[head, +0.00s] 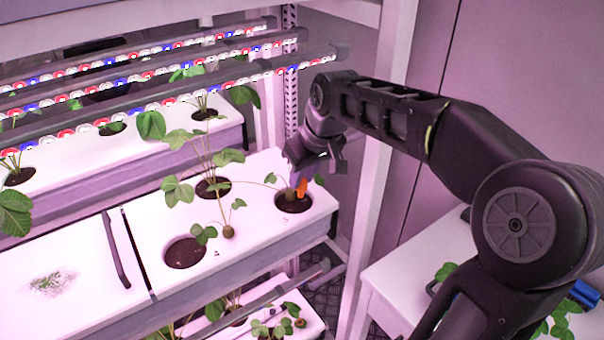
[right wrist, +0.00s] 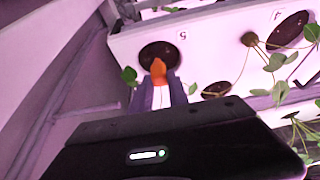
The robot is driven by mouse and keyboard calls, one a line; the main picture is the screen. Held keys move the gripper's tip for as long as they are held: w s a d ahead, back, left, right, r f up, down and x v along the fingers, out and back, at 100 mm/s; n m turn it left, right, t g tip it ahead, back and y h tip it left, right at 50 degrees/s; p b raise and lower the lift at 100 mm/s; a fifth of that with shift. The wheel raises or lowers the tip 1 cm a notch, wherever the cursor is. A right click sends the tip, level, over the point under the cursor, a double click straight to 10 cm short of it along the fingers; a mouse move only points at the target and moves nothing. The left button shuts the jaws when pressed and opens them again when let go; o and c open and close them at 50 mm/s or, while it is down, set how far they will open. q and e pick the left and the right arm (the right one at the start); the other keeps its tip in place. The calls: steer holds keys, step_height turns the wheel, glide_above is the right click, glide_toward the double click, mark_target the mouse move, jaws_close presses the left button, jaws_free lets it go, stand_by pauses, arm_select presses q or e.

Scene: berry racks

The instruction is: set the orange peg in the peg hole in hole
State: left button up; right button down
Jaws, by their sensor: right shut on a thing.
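My right gripper (head: 303,172) is shut on the orange peg (head: 301,187), at the right end of the front white rack. The peg points down over the dark round hole (head: 291,207), numbered 5 in the right wrist view. In that view the gripper's fingers (right wrist: 160,92) hold the orange peg (right wrist: 158,70), whose tip overlaps the near part of the dark hole (right wrist: 155,52). I cannot tell whether the tip is inside the hole or just above it. My left gripper is not in view.
The white rack (head: 265,236) has other dark holes (head: 185,252), one with a leafy plant (head: 203,160). A small brown round thing (head: 228,231) sits among the stems. LED bars (head: 160,98) run above. A white post (head: 370,210) stands right of the rack, near my forearm.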

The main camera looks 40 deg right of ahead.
steer(key=shift+f+b, duration=1.1)
steer(key=shift+f, duration=0.6)
steer(key=shift+f+b, duration=1.25)
steer(key=shift+f, duration=0.15)
steer(key=c, duration=0.8)
jaws_free()
steer(key=shift+r, duration=0.1)
steer(key=shift+r+p, duration=2.3)
steer(key=shift+r, duration=0.7)
